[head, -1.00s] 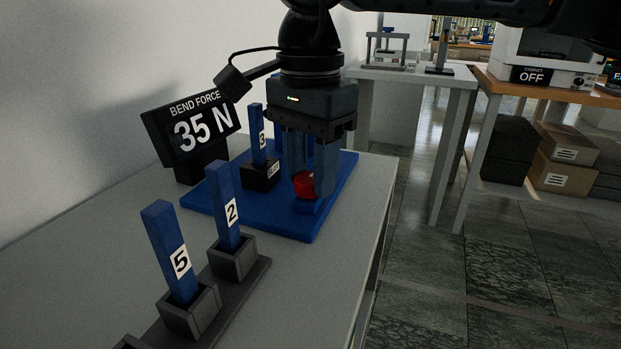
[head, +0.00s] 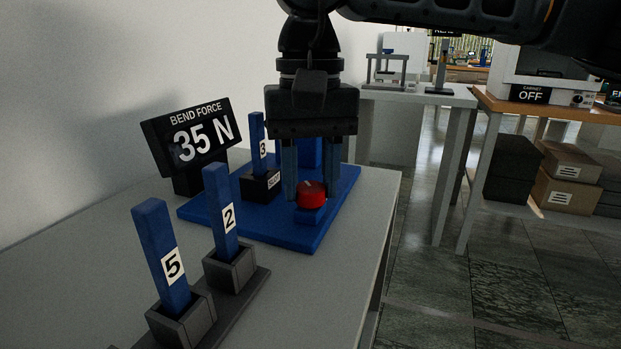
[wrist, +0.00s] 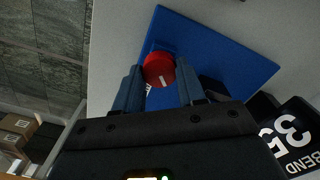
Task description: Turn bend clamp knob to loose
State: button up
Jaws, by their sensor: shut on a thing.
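The red clamp knob (head: 311,194) sits on a small blue block at the front right of the blue base plate (head: 280,236). My gripper (head: 311,197) points down over it, with one finger on each side. In the wrist view the round knob (wrist: 159,70), with a white pointer line, lies between the fingertips of my gripper (wrist: 160,84), which is shut on it. A blue bar marked 3 (head: 258,141) stands in a black clamp block (head: 261,185) behind the knob. The label on that block is too small to read surely.
A display (head: 191,138) reads BEND FORCE 35 N. Blue bars marked 2 (head: 221,200) and 5 (head: 160,254) stand in a grey rack (head: 232,266) in front. The table's right edge is close to the base plate. Another bench (head: 415,94) stands behind.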

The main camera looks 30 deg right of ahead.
aim_at(310, 187)
jog(key=n, duration=0.4)
jog(key=shift+a+n, duration=0.1)
jog(key=shift+n, duration=0.2)
jog(key=shift+n+b, duration=0.5)
jog(key=shift+n, duration=1.8)
jog(key=o, duration=1.1)
jog(key=shift+c, duration=0.2)
notch_tip(310, 187, up, 8)
jog(key=shift+f+p, duration=0.1)
jog(key=shift+p, duration=0.8)
